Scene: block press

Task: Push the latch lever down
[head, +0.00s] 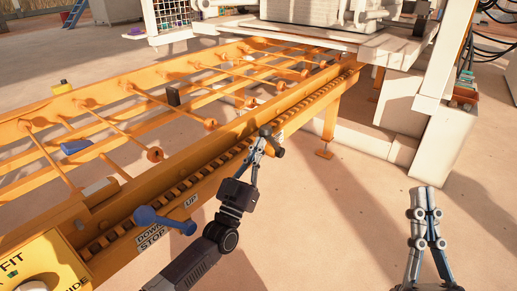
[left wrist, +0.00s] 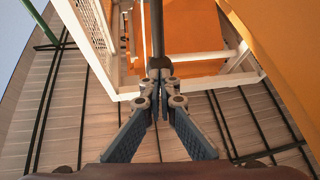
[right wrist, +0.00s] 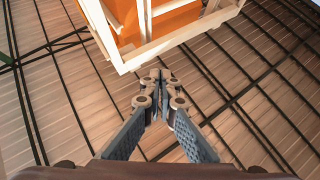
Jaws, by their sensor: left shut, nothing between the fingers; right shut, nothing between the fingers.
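A short dark lever (head: 278,152) with a rounded end sticks out from the side of the orange conveyor frame, by a small white label. My left gripper (head: 263,138) is shut and empty, with its fingertips right at this lever. In the left wrist view a dark rod (left wrist: 158,30) stands just beyond the shut fingertips (left wrist: 160,68); I cannot tell whether they touch. A blue lever (head: 165,221) sits nearer on the same frame, beside plates reading UP and DOWN STOP. No readable label shows which one is the latch lever. My right gripper (head: 424,192) is shut and empty, over bare floor.
The orange conveyor frame (head: 225,137) with rollers and a toothed rail runs from near left to far right. A yellow control panel (head: 50,262) is at the lower left. White machinery (head: 405,110) stands behind. The floor (head: 340,225) between my grippers is clear.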

